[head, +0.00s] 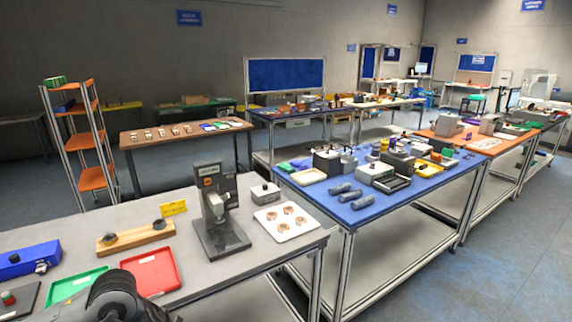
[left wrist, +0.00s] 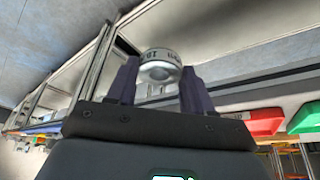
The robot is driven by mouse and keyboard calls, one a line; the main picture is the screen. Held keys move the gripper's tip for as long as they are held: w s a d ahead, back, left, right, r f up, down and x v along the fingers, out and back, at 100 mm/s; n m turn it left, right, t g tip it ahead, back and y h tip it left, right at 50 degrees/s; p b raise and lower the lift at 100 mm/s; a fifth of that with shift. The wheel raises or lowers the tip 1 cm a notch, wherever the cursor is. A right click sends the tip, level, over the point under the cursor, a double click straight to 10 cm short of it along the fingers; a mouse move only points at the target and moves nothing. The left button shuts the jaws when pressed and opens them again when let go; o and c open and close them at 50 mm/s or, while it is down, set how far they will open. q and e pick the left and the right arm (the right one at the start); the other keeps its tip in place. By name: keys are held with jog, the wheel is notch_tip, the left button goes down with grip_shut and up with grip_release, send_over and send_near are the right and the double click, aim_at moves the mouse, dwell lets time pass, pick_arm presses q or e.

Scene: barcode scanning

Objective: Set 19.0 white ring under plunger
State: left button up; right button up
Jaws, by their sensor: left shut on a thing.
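A white ring (left wrist: 160,66) with dark printed marks is held between the two fingers of my left gripper (left wrist: 158,85) in the left wrist view; the full number cannot be read. The ring is off the table, and the head view does not show it. The plunger device (head: 218,212) is a dark upright stand with a light plunger head over a flat dark base, on the grey table in the head view. No ring can be made out under its plunger. Part of my dark arm (head: 112,297) shows at the bottom left of the head view. My right gripper is not in view.
A red tray (head: 155,272) and a green tray (head: 77,285) lie left of the device. A wooden block with black knobs (head: 135,237) and a yellow sign (head: 173,208) stand behind them. A white board with copper-coloured rings (head: 287,234) and a grey box (head: 265,194) are to the right.

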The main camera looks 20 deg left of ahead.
pick_arm(q)
jog(key=w+d+r+m+h, duration=0.1)
jog(key=w+d+r+m, duration=0.15)
jog(key=d, duration=0.65)
jog(key=w+d+r+m+h, duration=0.1)
jog(key=d+r+m, duration=0.15)
jog(key=d, duration=0.65)
notch_tip(320, 180, down, 10)
jog(key=d+n, duration=0.2)
jog(key=s+a+r+p, duration=0.1)
jog(key=s+r+p, duration=0.2)
jog(key=r+p, duration=1.4)
jog(key=s+a+r+n+y+p, duration=0.1)
jog(key=s+r+p, duration=0.2)
jog(key=r+p, duration=1.5)
jog(key=shift+s+r+n+p, duration=0.15)
jog(key=shift+n+p, duration=0.15)
jog(key=shift+p, duration=1.25)
